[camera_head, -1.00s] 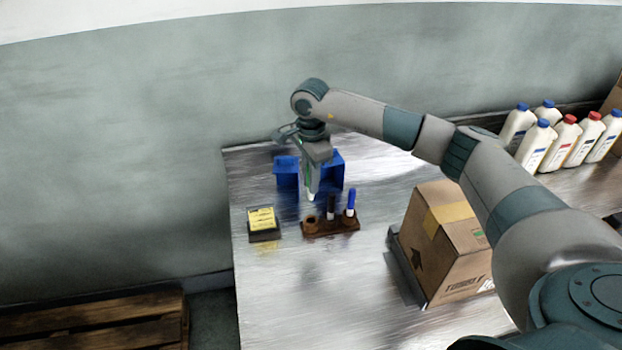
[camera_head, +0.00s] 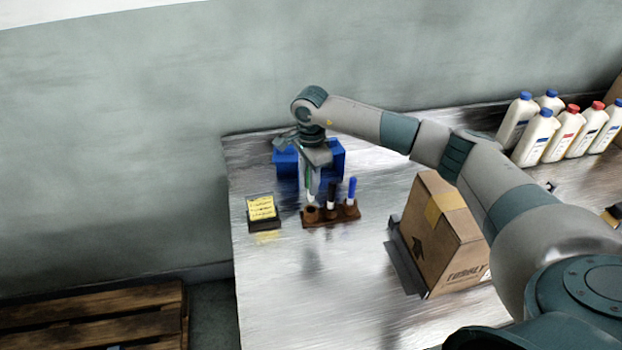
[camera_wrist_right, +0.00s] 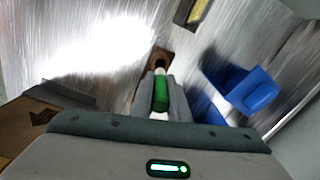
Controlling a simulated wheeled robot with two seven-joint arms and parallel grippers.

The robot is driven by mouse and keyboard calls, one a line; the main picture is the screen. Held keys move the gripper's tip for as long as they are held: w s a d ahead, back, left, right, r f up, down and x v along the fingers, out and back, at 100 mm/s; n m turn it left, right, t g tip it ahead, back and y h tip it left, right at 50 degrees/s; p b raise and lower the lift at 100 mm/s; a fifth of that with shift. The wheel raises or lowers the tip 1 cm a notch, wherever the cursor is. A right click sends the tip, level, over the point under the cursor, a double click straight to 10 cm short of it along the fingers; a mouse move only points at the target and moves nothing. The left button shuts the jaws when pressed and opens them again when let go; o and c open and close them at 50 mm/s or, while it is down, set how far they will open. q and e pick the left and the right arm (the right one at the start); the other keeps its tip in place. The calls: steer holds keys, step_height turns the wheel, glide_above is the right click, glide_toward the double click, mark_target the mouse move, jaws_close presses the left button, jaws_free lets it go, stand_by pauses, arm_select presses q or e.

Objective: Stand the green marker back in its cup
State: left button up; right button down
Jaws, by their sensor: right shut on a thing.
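My right gripper (camera_head: 311,184) is shut on the green marker (camera_wrist_right: 161,92), which it holds roughly upright with its white end down. In the head view the marker (camera_head: 310,198) hangs just over the left cup (camera_head: 312,214) of a brown holder. That cup's dark opening (camera_wrist_right: 160,62) shows beyond the fingertips in the right wrist view. I cannot tell whether the marker's lower end is inside the rim. A dark marker (camera_head: 331,195) and a blue marker (camera_head: 351,191) stand in the holder's other cups. My left gripper is out of view.
A blue bin (camera_head: 337,160) stands just behind the gripper. A yellow note pad (camera_head: 261,208) in a dark tray lies left of the holder. A cardboard box (camera_head: 445,235) stands to the right, with several white bottles (camera_head: 540,135) farther back. The table's front left is clear.

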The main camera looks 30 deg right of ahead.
steer(key=shift+f, duration=0.6)
steer(key=shift+f+b, duration=2)
steer(key=shift+b, duration=0.1)
steer(key=c, duration=1.6)
jaws_free()
steer(key=shift+r, duration=0.1)
